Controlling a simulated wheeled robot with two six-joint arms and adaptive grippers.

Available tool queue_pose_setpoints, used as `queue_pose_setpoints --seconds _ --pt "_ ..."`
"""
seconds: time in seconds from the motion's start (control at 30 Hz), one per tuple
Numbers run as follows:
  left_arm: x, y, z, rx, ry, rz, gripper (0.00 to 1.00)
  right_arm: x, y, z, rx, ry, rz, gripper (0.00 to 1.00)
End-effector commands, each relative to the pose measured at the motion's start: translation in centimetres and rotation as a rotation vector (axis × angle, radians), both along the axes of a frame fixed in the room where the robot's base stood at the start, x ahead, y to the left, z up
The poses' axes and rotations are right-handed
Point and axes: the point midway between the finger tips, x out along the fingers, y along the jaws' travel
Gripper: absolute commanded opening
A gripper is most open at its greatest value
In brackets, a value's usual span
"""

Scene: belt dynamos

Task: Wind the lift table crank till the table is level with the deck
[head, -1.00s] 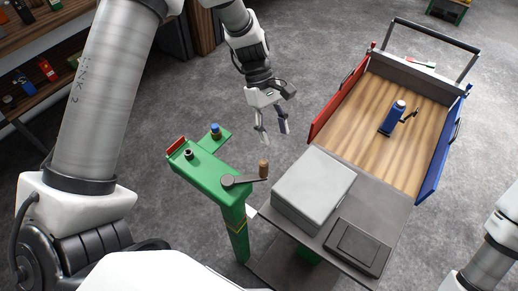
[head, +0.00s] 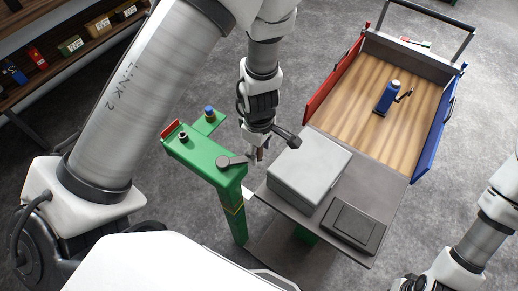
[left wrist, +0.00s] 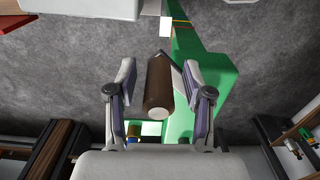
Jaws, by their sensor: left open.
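The green crank post (head: 205,158) stands left of the lift table (head: 384,178). Its dark crank arm (head: 235,161) points right toward a brown handle (head: 261,154), partly covered by my left gripper in the head view. My left gripper (head: 256,152) is over the handle. In the left wrist view the brown handle (left wrist: 159,88) lies between the two open fingers of this gripper (left wrist: 160,92), with gaps at both sides. The wooden deck (head: 363,85) of a cart is behind the table. I cannot tell whether table and deck are level. My right gripper is out of view.
A grey case (head: 310,165) and a flat black box (head: 354,226) lie on the table, close to my left gripper. A blue tool (head: 389,97) stands on the deck, between red and blue side boards. Shelves (head: 75,50) stand at upper left. Grey floor is open between.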

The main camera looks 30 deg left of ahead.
Motion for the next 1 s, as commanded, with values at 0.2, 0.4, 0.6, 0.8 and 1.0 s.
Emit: queue_pose_setpoints --seconds 0.2,0.4,0.6,0.8,1.0 --pt "0.02 -0.01 0.07 0.0 0.0 0.0 0.05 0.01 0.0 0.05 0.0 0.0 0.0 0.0" --pt "0.01 -0.02 0.05 -0.001 0.0 0.0 0.0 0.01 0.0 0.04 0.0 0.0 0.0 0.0" --pt "-0.14 0.16 -0.01 -0.002 0.001 -0.013 0.0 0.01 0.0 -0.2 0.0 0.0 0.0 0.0" --pt "-0.36 0.31 -0.02 -0.003 0.003 -0.027 0.0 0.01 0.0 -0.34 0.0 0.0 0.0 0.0" --pt "-0.63 0.52 -0.1 -0.003 0.006 -0.043 0.0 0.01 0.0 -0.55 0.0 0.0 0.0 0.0"
